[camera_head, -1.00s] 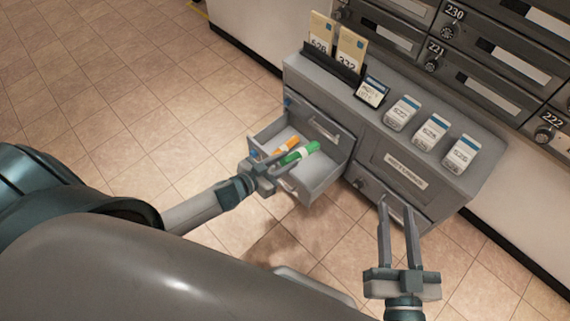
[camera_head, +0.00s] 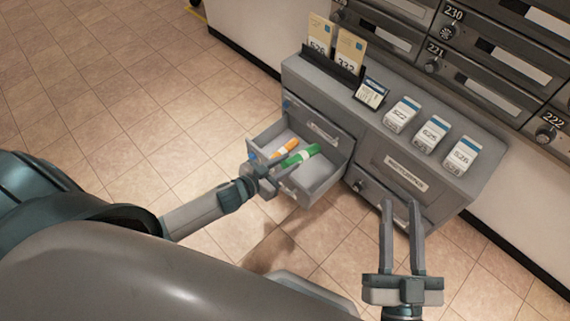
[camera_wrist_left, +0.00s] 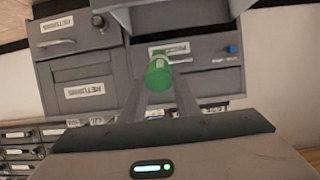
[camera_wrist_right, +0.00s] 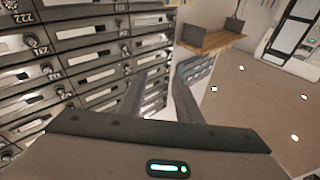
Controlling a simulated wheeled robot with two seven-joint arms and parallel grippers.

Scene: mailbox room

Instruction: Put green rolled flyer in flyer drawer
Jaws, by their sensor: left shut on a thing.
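The green rolled flyer (camera_head: 303,155) is held in my left gripper (camera_head: 281,165), at the open drawer (camera_head: 324,180) on the left of the grey cabinet. It also shows end-on between the fingers in the left wrist view (camera_wrist_left: 158,74). Whether it touches the drawer floor cannot be told. An orange rolled flyer (camera_head: 286,149) lies in the same drawer, just beside the green one. My right gripper (camera_head: 402,206) is open and empty, in front of the cabinet's right side; its spread fingers also show in the right wrist view (camera_wrist_right: 165,95).
The grey cabinet (camera_head: 440,170) carries a holder with upright cards (camera_head: 335,48), a small sign (camera_head: 371,92) and several white-blue boxes (camera_head: 433,131). Numbered mailboxes (camera_head: 475,55) line the wall behind. The tiled floor (camera_head: 130,100) to the left is clear.

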